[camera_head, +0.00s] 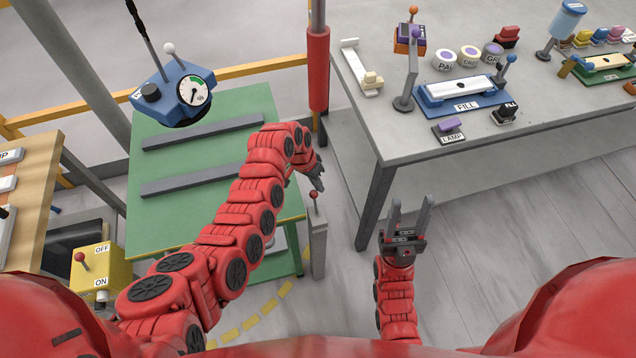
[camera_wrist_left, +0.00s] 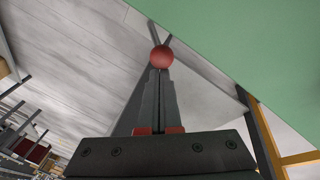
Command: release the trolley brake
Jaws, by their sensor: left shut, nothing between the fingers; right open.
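A lever with a red ball knob (camera_head: 314,195) stands on a grey post (camera_head: 318,242) at the right edge of a green-topped trolley (camera_head: 215,165). My left gripper (camera_head: 320,186) is shut and empty, just above this knob. In the left wrist view the closed fingertips (camera_wrist_left: 160,72) point at the red knob (camera_wrist_left: 161,57), which appears right at their ends; I cannot tell whether they touch. My right gripper (camera_head: 412,205) is open and empty, pointing up over the floor in front of the grey bench.
A yellow ON/OFF lever box (camera_head: 98,268) is at left. A red post (camera_head: 318,68) and a grey bench (camera_head: 350,125) with several fixtures stand behind. Floor at right is clear.

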